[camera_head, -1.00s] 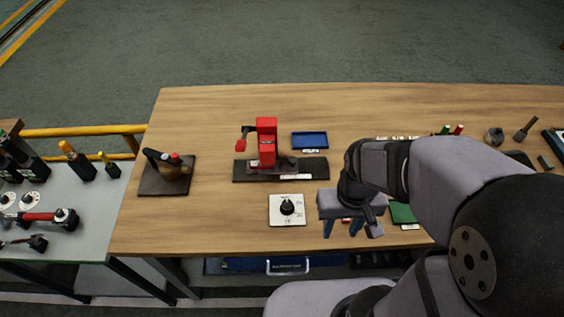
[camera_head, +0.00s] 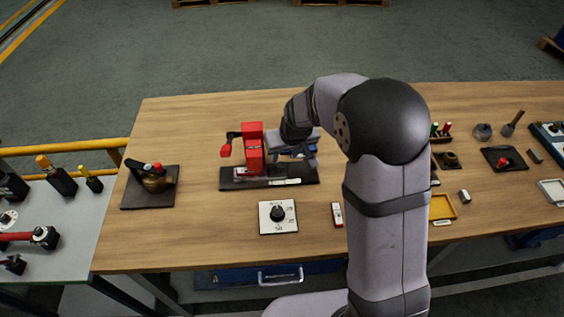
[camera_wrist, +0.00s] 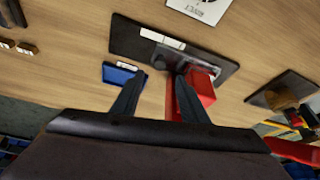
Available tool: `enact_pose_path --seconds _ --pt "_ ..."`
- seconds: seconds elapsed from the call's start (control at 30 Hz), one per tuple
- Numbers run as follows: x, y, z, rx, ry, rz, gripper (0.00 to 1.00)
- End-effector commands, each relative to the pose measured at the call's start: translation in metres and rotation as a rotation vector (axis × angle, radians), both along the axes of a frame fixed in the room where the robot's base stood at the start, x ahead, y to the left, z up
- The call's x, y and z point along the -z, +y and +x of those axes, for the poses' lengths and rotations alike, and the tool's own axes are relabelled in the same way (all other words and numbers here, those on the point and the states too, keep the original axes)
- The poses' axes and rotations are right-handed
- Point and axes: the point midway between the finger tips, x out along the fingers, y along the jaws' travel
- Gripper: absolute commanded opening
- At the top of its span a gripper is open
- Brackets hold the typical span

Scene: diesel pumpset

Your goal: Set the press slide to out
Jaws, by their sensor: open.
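The red press (camera_head: 252,150) stands on a long black base plate (camera_head: 228,183) left of the table's middle. In the wrist view its red body (camera_wrist: 200,88) is right of centre, close to the right finger. A small dark grey part (camera_wrist: 172,57) sticks out from the press foot along the base plate (camera_wrist: 125,38), beside a white label (camera_wrist: 163,39). I cannot tell the slide's setting. My gripper (camera_head: 294,157) is just right of the press, above the base plate. In the wrist view my gripper (camera_wrist: 164,74) is open and empty, its fingers pointing towards the base.
A blue tray (camera_wrist: 118,75) lies beside the base. A white dial plate (camera_head: 265,222) is in front of the press, and a red and white block (camera_head: 337,214) is to its right. A dark plate with a brass device (camera_head: 152,182) stands left. Bare wood lies between them.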

Motion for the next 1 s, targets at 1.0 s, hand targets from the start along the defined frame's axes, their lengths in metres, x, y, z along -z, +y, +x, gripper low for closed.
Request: enact_pose_path --seconds 1.0 --pt "0.066 0.006 0.025 -0.005 0.004 -0.003 0.40"
